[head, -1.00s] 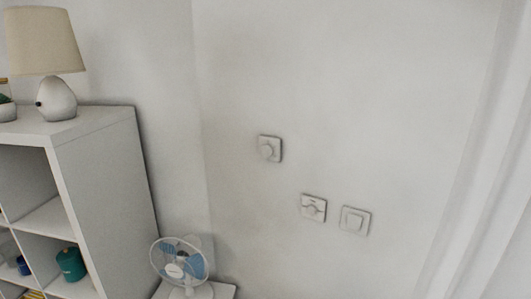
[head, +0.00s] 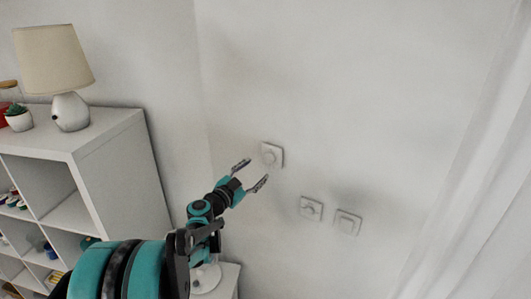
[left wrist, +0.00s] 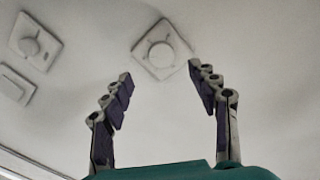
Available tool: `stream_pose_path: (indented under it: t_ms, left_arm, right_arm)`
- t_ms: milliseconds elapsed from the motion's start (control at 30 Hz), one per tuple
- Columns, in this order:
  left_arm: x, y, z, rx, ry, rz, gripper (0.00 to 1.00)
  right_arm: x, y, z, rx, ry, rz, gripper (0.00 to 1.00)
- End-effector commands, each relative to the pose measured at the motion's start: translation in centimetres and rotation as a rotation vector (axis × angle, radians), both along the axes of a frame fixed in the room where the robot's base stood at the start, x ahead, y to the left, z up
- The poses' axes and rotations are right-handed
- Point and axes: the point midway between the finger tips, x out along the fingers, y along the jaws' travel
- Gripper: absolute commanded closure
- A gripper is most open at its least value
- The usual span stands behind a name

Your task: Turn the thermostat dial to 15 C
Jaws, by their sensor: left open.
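A square white wall plate with a round dial (head: 271,155) is on the wall, up and left of two other plates. It is tilted in the left wrist view (left wrist: 161,55), where its round knob shows plainly. I cannot read any temperature marks or the dial's setting. My left gripper (head: 256,174) is open and empty, just below and left of this plate in the head view. In the left wrist view its fingers (left wrist: 160,76) are spread wide, with the dial beyond and between their tips. They look apart from the dial. My right gripper is not in view.
A second plate with a round knob (head: 311,208) and a rocker switch plate (head: 347,222) are lower right on the wall. A white shelf (head: 115,165) with a lamp (head: 65,75) stands left. A curtain (head: 470,190) hangs right. A fan is mostly hidden behind my left arm.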

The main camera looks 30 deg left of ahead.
Motion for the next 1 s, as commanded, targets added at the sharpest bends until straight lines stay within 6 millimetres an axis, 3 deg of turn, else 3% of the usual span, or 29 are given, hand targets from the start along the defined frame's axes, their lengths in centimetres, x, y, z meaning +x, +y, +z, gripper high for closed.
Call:
stream_pose_path:
  t_ms: [500,867,900,1000]
  left_arm:
    - [6.9,-0.5,0.0,0.008,-0.008,0.003,0.40]
    - [7.8,-0.6,0.0,0.007,-0.008,0.004,0.40]
    - [7.8,-0.6,0.0,0.007,-0.008,0.004,0.43]
    - [7.8,-0.6,0.0,0.007,-0.008,0.004,0.69]
  right_arm:
    - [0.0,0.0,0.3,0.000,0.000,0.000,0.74]
    - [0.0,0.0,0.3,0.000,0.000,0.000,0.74]
    - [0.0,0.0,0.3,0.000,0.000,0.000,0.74]
    - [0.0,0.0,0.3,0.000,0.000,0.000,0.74]
